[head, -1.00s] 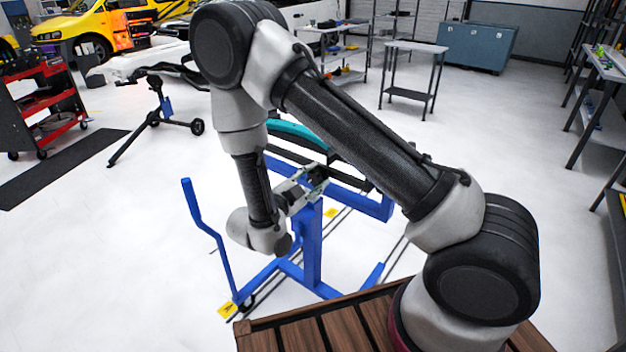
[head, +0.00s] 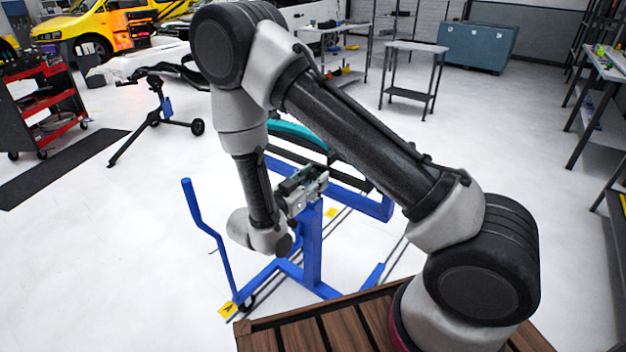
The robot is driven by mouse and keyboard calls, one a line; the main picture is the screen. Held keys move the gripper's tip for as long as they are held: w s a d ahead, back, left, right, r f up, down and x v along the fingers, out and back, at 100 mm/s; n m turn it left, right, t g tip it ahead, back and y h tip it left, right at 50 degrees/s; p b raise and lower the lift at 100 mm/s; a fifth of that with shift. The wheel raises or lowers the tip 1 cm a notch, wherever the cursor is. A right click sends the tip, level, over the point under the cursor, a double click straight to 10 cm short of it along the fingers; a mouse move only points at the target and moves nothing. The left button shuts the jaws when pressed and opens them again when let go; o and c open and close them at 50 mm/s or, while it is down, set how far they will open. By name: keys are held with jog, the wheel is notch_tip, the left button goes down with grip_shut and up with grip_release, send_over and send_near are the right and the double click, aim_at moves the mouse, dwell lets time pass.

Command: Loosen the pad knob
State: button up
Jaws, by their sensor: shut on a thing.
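My gripper (head: 312,180) is at the top of the blue stand's upright post, in the middle of the head view. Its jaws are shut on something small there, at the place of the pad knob. The knob itself is hidden by the gripper, so I cannot make out its shape. The blue stand (head: 312,245) has an upright post, a floor frame and a tall bent handle (head: 208,230) at the left. A teal panel (head: 300,133) with a dark edge sits on the stand behind my gripper, partly covered by my arm.
A wooden slatted surface (head: 290,340) lies under my arm's base. A black work stand (head: 160,115) and a red tool cart (head: 45,105) stand at the left. A small grey table (head: 415,48) stands behind. White floor is clear left of the blue stand.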

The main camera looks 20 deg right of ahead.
dwell(0.5)
jog(key=o, duration=1.1)
jog(key=shift+c, duration=0.2)
